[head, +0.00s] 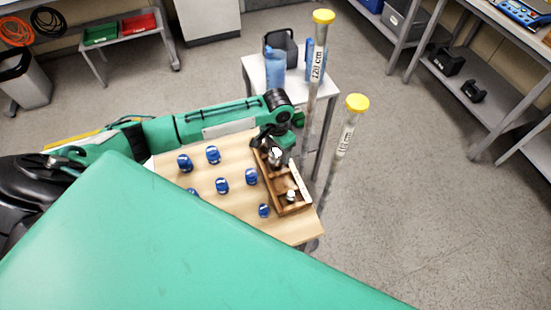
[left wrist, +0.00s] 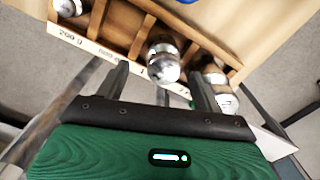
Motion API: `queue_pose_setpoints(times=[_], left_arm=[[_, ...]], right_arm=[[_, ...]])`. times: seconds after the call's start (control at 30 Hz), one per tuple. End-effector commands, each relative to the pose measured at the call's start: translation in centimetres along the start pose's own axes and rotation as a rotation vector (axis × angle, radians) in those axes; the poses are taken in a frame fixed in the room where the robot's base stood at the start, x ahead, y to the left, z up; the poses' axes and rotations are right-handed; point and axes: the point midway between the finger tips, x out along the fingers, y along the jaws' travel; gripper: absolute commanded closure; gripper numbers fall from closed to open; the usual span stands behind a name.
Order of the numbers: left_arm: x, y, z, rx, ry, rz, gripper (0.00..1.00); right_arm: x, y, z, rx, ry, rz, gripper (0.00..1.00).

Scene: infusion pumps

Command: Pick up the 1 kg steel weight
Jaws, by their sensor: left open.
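A wooden tray with compartments (head: 304,190) stands at the right side of a wooden table. Its pale front strip (left wrist: 93,47) shows "200 g" in the left wrist view; further labels are partly hidden. A shiny steel weight (left wrist: 163,64), behind a label beginning with "1", stands in its compartment. My left gripper (left wrist: 159,70) is open, its fingers on either side of this weight, with no clear contact. A smaller weight (left wrist: 69,7) shows at upper left, and another steel weight (left wrist: 213,72) is right of the right finger. In the head view my left gripper (head: 275,143) is over the tray's far end.
Several blue objects (head: 222,185) stand on the wooden table (head: 292,232) left of the tray. A small white table (head: 254,72) with blue containers is behind. Floor at right is open.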

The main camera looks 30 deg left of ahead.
Motion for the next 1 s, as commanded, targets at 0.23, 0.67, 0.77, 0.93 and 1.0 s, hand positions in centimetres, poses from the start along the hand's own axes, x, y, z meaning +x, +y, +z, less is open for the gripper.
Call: queue_pose_setpoints(times=[0.23, 0.67, 0.77, 0.93, 1.0], left_arm=[[3.4, -0.4, 0.6, -0.001, -0.001, -0.001, 0.32], [4.0, -0.4, 0.6, 0.0, 0.0, -0.001, 0.57], [3.9, -0.4, 0.6, 0.0, 0.0, -0.002, 0.77], [3.9, -0.4, 0.6, 0.0, 0.001, -0.002, 1.0], [3.7, -0.5, 0.4, -0.001, 0.004, -0.002, 1.0]], right_arm=[[-1.1, -0.9, -0.1, 0.001, 0.001, -0.01, 0.64], [-1.1, -0.1, 0.5, -0.002, -0.007, -0.001, 0.64], [-1.1, 0.1, 0.5, -0.002, -0.007, 0.0, 0.64], [-1.1, 0.1, 0.5, -0.001, -0.007, 0.001, 0.64], [-1.1, 0.1, 0.5, -0.001, -0.007, 0.001, 0.64]])
